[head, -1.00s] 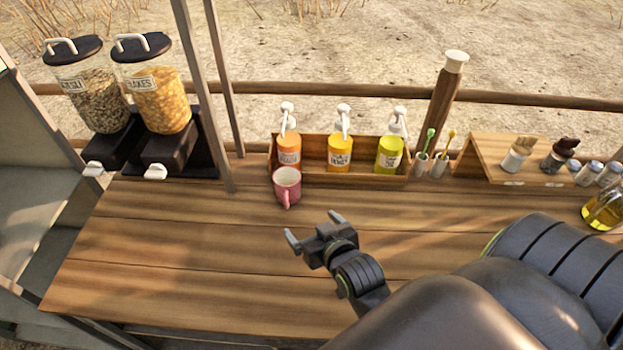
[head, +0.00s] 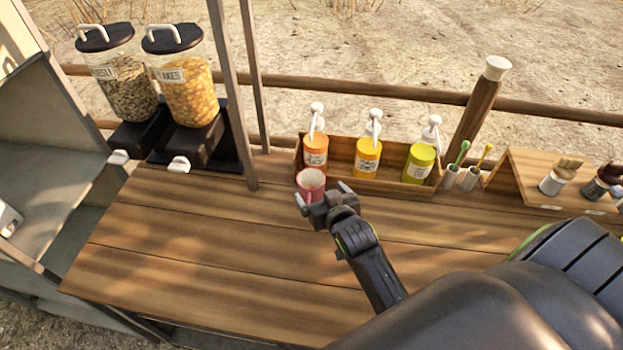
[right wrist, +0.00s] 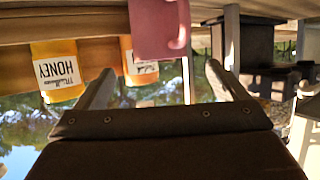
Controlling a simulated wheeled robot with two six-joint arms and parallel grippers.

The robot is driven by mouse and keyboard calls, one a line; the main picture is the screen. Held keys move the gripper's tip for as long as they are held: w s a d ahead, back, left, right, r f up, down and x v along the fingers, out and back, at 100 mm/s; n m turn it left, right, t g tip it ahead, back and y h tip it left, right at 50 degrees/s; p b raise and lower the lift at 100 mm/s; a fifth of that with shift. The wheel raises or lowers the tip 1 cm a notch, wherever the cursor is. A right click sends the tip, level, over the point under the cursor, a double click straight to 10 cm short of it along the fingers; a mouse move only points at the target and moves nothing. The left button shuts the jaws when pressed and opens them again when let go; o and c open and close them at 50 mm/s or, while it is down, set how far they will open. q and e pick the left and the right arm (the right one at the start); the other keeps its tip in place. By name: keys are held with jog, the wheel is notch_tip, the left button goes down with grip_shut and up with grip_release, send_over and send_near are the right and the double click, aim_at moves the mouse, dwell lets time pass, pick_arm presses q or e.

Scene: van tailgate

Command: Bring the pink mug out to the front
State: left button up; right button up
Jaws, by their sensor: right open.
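The pink mug (head: 311,180) stands upright on the wooden counter, just in front of the left end of the bottle rack. My right gripper (head: 322,193) is open at the mug's near side, and hides the mug's lower part in the head view. In the right wrist view, which is upside down, the mug (right wrist: 155,30) is ahead of the open fingers (right wrist: 158,75), its handle on the right side. Nothing is held between the fingers. I cannot tell whether a finger touches the mug. My left gripper is not in view.
A wooden rack (head: 375,184) with several pump bottles stands right behind the mug. Two cereal dispensers (head: 188,95) stand at the back left, beside a post (head: 234,100). Small cups with spoons (head: 460,177) are on the right. The counter's front left (head: 190,260) is clear.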

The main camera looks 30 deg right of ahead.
aim_at(307, 175)
jog(key=x, duration=0.7)
jog(key=shift+w, duration=0.1)
jog(key=shift+w+f+p, duration=0.2)
jog(key=shift+w+p, duration=0.1)
jog(key=shift+w, duration=0.15)
